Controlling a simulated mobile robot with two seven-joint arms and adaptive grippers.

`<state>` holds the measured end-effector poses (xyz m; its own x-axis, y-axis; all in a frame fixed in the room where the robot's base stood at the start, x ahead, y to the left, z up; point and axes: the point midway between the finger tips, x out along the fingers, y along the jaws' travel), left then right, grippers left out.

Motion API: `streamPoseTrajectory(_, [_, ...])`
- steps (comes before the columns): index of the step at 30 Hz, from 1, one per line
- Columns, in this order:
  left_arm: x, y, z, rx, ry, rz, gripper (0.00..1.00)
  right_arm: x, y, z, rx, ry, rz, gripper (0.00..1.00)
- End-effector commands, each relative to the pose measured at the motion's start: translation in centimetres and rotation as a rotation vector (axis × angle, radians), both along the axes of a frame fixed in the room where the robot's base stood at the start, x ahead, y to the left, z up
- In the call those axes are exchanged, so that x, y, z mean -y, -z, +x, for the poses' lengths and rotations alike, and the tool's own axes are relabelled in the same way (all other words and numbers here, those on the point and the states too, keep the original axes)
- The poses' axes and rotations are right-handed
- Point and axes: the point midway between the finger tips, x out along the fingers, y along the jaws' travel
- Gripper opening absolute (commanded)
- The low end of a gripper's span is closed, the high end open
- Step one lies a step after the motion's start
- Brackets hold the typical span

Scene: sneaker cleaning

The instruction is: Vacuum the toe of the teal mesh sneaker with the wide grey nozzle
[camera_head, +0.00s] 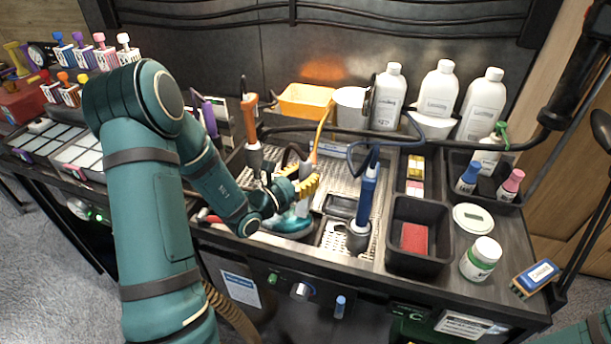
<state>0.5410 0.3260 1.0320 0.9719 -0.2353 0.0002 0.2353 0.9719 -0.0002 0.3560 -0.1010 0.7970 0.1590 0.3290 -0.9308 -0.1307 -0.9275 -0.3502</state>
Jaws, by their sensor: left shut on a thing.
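The teal sneaker (287,225) lies on the left part of the perforated work tray, low in front of my left gripper. My left gripper (290,192) is right above the shoe, shut on a tool with yellow parts at its fingers. A small grey end, apparently the wide grey nozzle (302,208), shows just below the fingers, close over the sneaker. I cannot tell whether it touches the shoe. My arm and gripper hide part of the tool and the shoe. My right gripper is out of view.
A blue-handled tool (367,195) stands upright right of the shoe, and an orange-handled one (250,120) behind left. Hoses cross behind. A black bin (418,216) with a red block, white bottles (437,92), a jar (480,259) and a blue-orange brush (535,278) are at right.

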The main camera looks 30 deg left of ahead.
Motion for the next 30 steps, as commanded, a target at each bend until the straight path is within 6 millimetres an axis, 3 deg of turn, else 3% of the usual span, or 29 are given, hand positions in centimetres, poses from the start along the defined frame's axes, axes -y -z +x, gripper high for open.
streamPoseTrajectory(16, [0.0, -0.3, 0.0, 0.002, 0.0, 0.001, 0.0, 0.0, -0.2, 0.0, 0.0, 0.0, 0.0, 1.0])
streamPoseTrajectory(30, [0.0, -5.2, 0.0, 0.003, 0.0, 0.0, 0.0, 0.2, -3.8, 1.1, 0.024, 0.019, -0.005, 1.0])
